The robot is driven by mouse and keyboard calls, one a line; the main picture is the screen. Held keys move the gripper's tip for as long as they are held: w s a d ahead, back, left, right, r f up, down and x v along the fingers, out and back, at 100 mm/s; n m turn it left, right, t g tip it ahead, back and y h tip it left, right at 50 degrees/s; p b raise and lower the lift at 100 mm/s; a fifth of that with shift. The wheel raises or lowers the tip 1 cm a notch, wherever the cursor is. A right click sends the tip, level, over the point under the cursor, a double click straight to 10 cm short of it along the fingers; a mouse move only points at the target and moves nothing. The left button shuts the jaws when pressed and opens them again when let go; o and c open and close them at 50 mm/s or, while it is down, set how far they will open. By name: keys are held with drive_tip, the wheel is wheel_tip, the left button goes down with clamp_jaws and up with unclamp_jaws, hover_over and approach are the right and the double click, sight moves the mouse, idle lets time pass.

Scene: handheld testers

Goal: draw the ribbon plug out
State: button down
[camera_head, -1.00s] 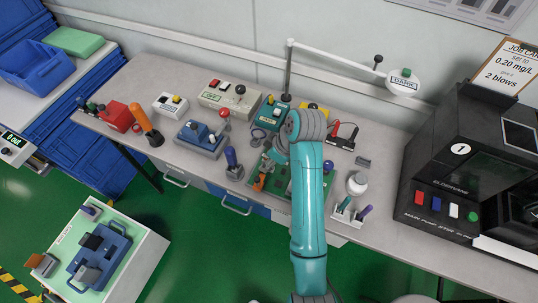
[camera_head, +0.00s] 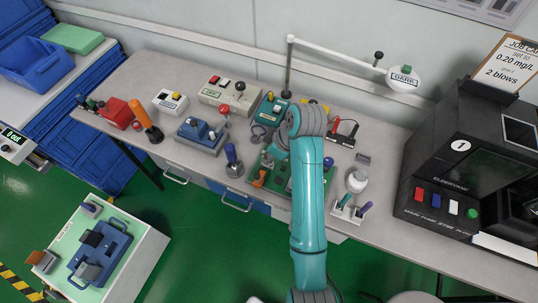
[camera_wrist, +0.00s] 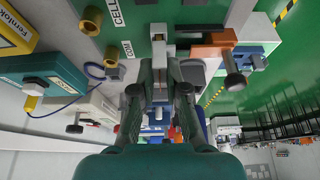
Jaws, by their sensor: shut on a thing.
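The green board (camera_head: 342,186) lies on the bench partly under my arm. In the wrist view the green board (camera_wrist: 190,12) fills the top middle, with labels reading "CELL" and "COM". My gripper (camera_wrist: 159,68) is at the board's edge, its two dark fingers close together around a small pale grey piece, which seems to be the ribbon plug (camera_wrist: 159,48). Whether the plug is still seated in its socket cannot be told. In the head view my gripper is hidden behind my arm.
An orange lever (camera_wrist: 208,42) with a dark knob sits close right of the fingers. Brass posts (camera_wrist: 112,54) stand to the left. Other testers, such as a blue box (camera_head: 201,136), crowd the bench (camera_head: 390,190). A black machine (camera_head: 470,150) stands at the right.

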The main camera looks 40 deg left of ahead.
drive_tip(key=shift+r, duration=2.1)
